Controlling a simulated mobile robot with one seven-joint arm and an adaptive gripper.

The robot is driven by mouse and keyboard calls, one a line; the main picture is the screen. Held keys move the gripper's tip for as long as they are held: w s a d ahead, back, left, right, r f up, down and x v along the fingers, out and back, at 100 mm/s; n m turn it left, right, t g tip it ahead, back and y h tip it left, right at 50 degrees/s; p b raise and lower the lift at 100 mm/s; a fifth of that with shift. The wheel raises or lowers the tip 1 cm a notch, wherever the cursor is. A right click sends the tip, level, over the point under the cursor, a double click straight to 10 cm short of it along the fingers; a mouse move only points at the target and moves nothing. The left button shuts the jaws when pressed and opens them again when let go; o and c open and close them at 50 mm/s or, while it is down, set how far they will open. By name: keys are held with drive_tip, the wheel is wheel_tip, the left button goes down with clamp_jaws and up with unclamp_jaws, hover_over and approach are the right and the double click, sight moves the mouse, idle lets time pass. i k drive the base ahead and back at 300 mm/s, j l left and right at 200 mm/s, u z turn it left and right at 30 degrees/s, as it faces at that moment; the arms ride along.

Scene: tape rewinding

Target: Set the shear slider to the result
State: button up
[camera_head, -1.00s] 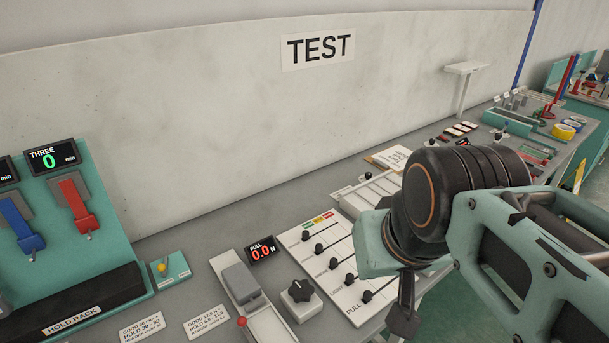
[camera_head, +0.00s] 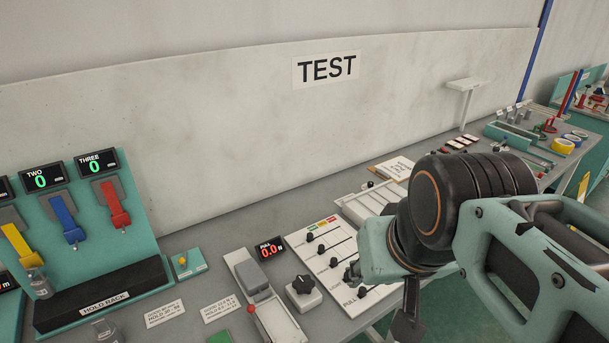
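A white slider panel (camera_head: 333,272) lies on the bench, with several black knobs in slots and green, yellow and red tags along its top. My gripper (camera_head: 405,325) hangs at the lower right, in front of the panel's right side. Its fingers are dark and partly cut off by the frame, so its opening cannot be told.
A PULL display (camera_head: 269,248) reads 0.0 N. A rotary knob box (camera_head: 303,293) and a grey tester (camera_head: 262,290) stand left of the panel. The hold rack (camera_head: 105,299) is at the far left. The wall (camera_head: 220,130) bounds the back.

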sight(334, 260)
drive_tip(key=i+l+u, duration=0.35)
drive_tip(key=i+l, duration=0.15)
drive_tip(key=i, duration=0.15)
drive_tip(key=k+u, duration=0.3)
drive_tip(key=i+z, duration=0.3)
